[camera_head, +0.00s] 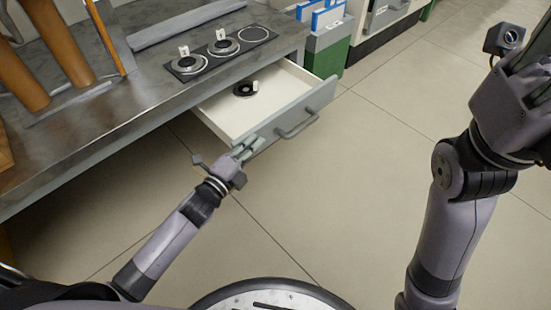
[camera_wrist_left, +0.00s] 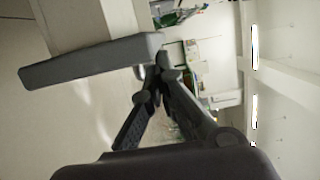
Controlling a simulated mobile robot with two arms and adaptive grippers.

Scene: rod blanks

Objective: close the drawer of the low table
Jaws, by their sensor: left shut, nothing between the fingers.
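The low table (camera_head: 110,105) has a grey top and stands at the upper left in the head view. Its drawer (camera_head: 215,110) is pulled out, with a white inside, a grey front and a bar handle (camera_head: 297,124). In the left wrist view the grey drawer front (camera_wrist_left: 85,62) lies beside the fingertips. My right gripper (camera_head: 530,75) is at the right edge, its fingertips cut off.
A black plate with round discs and white tags (camera_head: 220,47) sits on the tabletop. Brown cylinders (camera_head: 20,80) stand at its left. A green and grey bin with blue items (camera_head: 325,45) stands beyond the drawer. The tiled floor (camera_head: 370,180) in front is clear.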

